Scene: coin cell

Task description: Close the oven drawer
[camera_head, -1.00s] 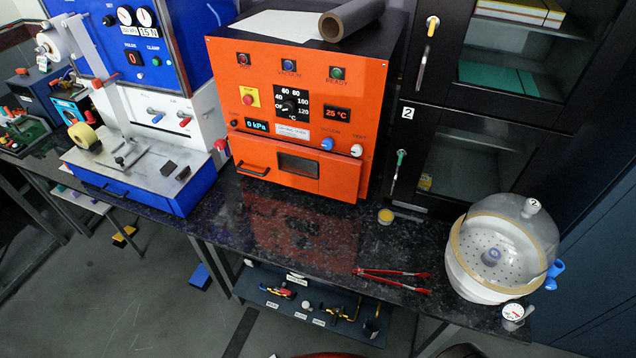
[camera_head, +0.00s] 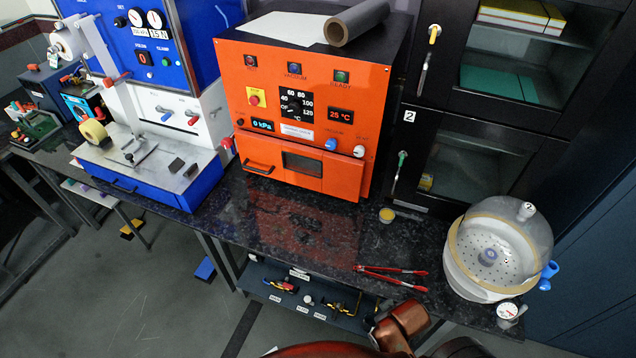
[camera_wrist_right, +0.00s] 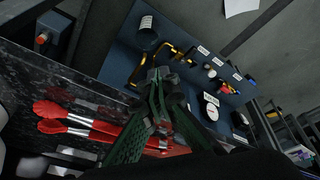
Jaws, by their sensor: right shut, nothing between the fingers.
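The orange oven (camera_head: 304,112) stands on the dark speckled bench in the head view. Its drawer (camera_head: 343,177) is the low front panel with a small dark window and a black handle (camera_head: 258,168) at its left. The panel looks close to the oven body; I cannot tell whether a gap is left. My right gripper (camera_wrist_right: 160,76) shows in the right wrist view, green fingers together and empty, near the bench edge above a lower shelf. The oven is not in that view. My left gripper is not in view.
Red-handled tongs (camera_head: 392,276) lie at the bench front, also in the wrist view (camera_wrist_right: 85,122). A blue press (camera_head: 170,190) stands left. Bench before the oven is clear.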

